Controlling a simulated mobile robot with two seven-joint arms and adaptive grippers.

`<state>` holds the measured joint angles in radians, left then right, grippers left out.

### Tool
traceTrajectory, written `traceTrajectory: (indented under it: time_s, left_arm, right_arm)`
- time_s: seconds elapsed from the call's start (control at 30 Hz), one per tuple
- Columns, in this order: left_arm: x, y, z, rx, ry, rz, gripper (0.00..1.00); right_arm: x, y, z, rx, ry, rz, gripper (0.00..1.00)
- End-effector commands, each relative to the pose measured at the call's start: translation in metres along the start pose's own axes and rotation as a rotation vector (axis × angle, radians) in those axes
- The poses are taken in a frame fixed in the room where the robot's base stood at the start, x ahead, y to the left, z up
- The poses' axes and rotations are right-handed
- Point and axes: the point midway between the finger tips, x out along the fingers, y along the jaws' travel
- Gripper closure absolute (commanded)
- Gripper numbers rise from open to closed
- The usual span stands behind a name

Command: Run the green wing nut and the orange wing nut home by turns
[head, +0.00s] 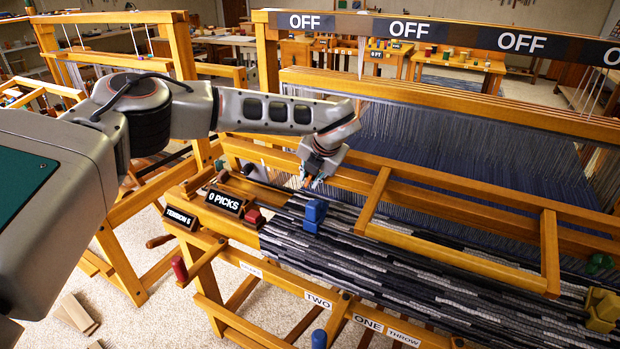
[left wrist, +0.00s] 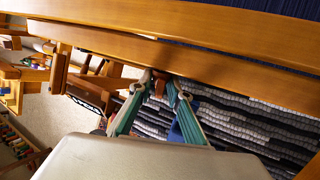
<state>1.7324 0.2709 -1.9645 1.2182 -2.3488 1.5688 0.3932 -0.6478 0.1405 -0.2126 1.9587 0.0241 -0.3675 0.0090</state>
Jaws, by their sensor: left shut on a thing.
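My left gripper (head: 312,181) reaches down to the near side of the loom's wooden beam, just behind the striped cloth. In the left wrist view its two green-padded fingers (left wrist: 158,92) close on a small orange-brown piece (left wrist: 159,86), which looks like the orange wing nut; the fingers hide most of it. A small green piece (head: 598,262) at the far right of the loom may be the green wing nut; its shape is too small to tell. My right gripper is not in view.
A blue block (head: 315,214) stands on the striped cloth (head: 370,265) close to my left gripper. A red piece (head: 253,215) and the "0 PICKS" sign (head: 224,201) are left of it. A yellow piece (head: 601,309) sits at the right. Wooden rails (head: 450,262) cross above the cloth.

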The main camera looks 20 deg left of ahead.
Motion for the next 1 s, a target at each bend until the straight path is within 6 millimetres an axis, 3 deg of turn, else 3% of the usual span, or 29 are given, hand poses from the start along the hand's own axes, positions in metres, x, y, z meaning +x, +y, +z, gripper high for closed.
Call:
traceTrajectory:
  time_s: [0.5,1.0]
  left_arm:
    - [0.001,-0.005,0.001,0.053,-0.004,0.312,1.00]
    - [0.000,-0.004,0.001,0.060,-0.002,0.362,1.00]
  right_arm:
    - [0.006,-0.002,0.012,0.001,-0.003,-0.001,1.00]
    - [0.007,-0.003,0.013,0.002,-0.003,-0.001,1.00]
